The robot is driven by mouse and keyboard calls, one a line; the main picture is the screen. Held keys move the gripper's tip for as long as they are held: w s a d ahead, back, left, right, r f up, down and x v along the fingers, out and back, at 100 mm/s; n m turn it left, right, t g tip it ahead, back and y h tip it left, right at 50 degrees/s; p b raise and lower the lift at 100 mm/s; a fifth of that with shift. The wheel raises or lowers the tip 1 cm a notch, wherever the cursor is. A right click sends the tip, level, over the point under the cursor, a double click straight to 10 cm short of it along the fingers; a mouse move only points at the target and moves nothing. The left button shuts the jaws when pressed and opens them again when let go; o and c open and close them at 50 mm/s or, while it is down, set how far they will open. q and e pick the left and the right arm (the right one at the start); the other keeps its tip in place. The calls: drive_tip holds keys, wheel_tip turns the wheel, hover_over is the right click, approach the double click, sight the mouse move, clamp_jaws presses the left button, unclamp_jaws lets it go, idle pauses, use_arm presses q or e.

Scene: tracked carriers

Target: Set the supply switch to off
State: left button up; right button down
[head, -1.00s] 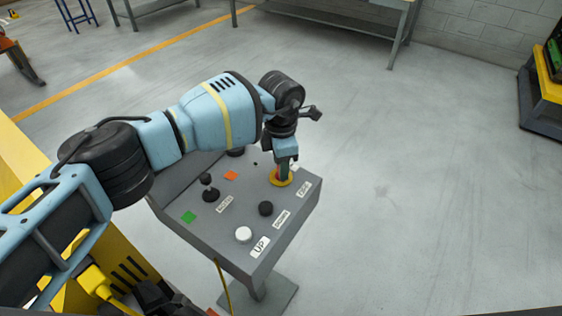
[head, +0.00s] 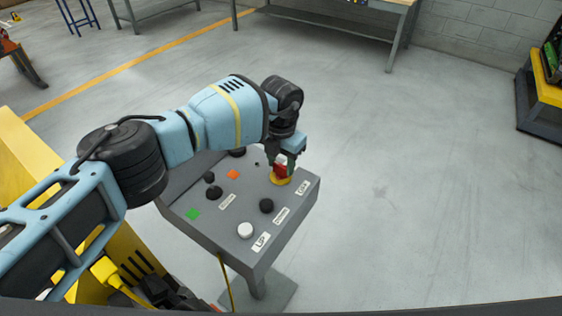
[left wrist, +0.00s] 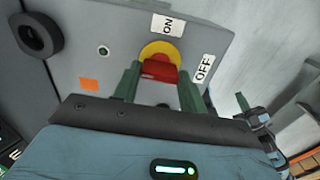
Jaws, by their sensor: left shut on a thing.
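The supply switch is a red handle on a yellow disc (head: 281,181) at the right side of the grey control panel. In the left wrist view the red handle (left wrist: 160,73) lies between my left gripper's (left wrist: 159,88) green fingers, which are shut on it. The ON label (left wrist: 167,25) is above the disc and the OFF label (left wrist: 202,68) to its right. I cannot tell which label the handle points to. In the head view the left gripper (head: 283,162) reaches down onto the switch. Part of my right gripper (left wrist: 246,107) shows at the right of the left wrist view.
The grey panel (head: 215,226) stands on a pedestal. It also carries a white button (head: 245,230), a black button (head: 266,205), black knobs, a green square (head: 193,214) and an orange square (head: 233,174). Workbenches stand at the back.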

sight(281, 165)
use_arm(q)
drive_tip(key=shift+r, duration=0.1)
idle(0.4)
drive_tip(key=o, duration=1)
drive_tip(key=shift+r, duration=3.9)
drive_tip(key=shift+f, duration=0.1)
